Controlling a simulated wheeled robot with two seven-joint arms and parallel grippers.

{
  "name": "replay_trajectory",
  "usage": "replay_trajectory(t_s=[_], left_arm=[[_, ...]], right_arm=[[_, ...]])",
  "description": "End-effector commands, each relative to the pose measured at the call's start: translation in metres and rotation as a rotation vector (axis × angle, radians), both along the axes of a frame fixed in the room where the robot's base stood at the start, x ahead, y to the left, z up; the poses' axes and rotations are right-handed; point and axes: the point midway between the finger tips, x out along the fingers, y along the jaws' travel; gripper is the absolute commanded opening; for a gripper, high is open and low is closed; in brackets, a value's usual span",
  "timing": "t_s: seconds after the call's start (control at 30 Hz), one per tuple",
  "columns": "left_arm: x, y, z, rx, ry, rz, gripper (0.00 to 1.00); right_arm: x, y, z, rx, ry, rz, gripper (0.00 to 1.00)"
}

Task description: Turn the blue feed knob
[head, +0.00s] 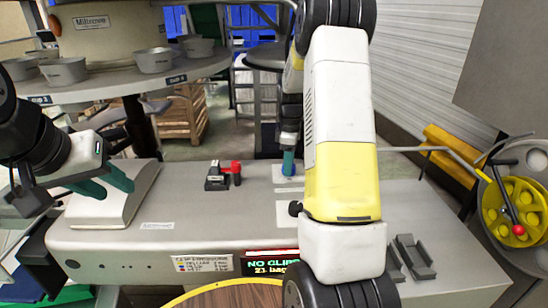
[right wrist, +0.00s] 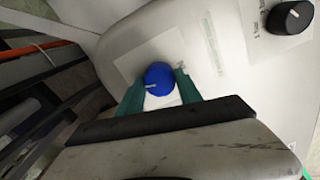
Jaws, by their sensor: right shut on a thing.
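The blue feed knob (right wrist: 159,77) sits on a white square plate on the pale machine's top, with a white pointer line towards its left side. My right gripper (right wrist: 160,92) has its two green fingers on either side of the knob and is shut on it. In the head view my right gripper (head: 288,162) is at the far edge of the machine top, and the knob is mostly hidden by its fingers. My left gripper (head: 108,186) is open and empty above the sloped housing at the machine's left end.
A black knob (right wrist: 289,17) is on the same panel. A red switch (head: 236,168) on a black block stands left of my right gripper. The machine's front has a lit display (head: 272,265). A round table with grey cups (head: 63,71) is behind left; a yellow reel (head: 512,212) is at right.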

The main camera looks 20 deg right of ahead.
Motion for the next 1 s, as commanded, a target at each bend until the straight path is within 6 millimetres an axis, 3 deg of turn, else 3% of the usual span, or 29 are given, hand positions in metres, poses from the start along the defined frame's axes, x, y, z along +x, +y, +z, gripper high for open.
replay_trajectory(t_s=[1.0], left_arm=[[0.0000,0.0000,0.0000,0.000,0.000,0.000,0.36]], right_arm=[[0.0008,0.0000,0.0005,0.000,-0.003,-0.965,0.01]])
